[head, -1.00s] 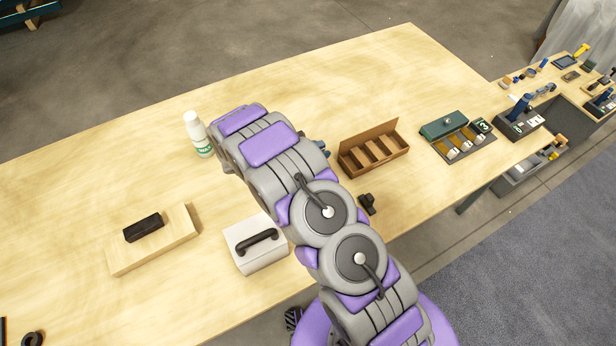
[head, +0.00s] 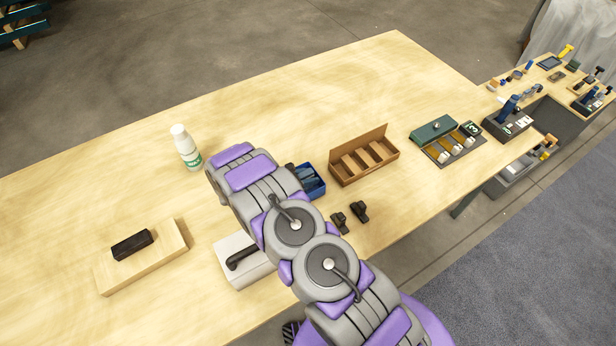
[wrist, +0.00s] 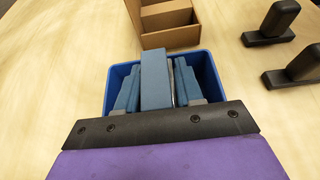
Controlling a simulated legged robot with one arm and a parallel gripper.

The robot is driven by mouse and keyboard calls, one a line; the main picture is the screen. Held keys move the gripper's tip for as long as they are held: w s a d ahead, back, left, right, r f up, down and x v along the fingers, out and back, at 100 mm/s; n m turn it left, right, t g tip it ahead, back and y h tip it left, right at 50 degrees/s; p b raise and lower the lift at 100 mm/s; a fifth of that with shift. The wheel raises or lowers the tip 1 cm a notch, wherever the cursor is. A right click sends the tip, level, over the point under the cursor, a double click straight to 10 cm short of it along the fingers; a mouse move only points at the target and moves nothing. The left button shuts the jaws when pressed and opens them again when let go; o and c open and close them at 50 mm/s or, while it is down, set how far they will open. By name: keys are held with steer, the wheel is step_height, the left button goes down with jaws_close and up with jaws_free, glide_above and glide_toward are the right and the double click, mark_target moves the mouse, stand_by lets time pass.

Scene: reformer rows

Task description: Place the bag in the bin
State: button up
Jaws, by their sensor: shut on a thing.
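The blue bin (head: 317,186) stands on the table just right of my forearm in the head view, partly covered by the arm. In the wrist view the bin (wrist: 211,78) is straight ahead, with its open top towards the camera. A slate-blue upright slab, seemingly the bag (wrist: 155,72), is in the middle over the bin. My gripper (wrist: 158,90) is shut on it, with similar blue-grey pieces at either side. The black bar of my gripper hides the near side of the bin. Whether the bag touches the bin floor cannot be told.
A brown divided box (head: 365,165) stands right behind the bin. A white bottle (head: 186,147), a white block with black handle (head: 233,250) and a wooden board (head: 165,262) are left. The table's back is clear.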

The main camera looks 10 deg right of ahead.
steer(key=shift+a+f, duration=0.1)
steer(key=shift+a, duration=0.1)
steer(key=o, duration=0.7)
steer(key=shift+a, duration=0.25)
steer(key=o, duration=0.3)
steer(key=shift+a, duration=0.25)
steer(key=shift+o, duration=0.7)
steer(key=shift+d, duration=0.55)
steer(key=p+v, duration=0.1)
steer(key=v, duration=1.1)
steer(key=shift+a+p, duration=0.2)
steer(key=shift+p, duration=0.1)
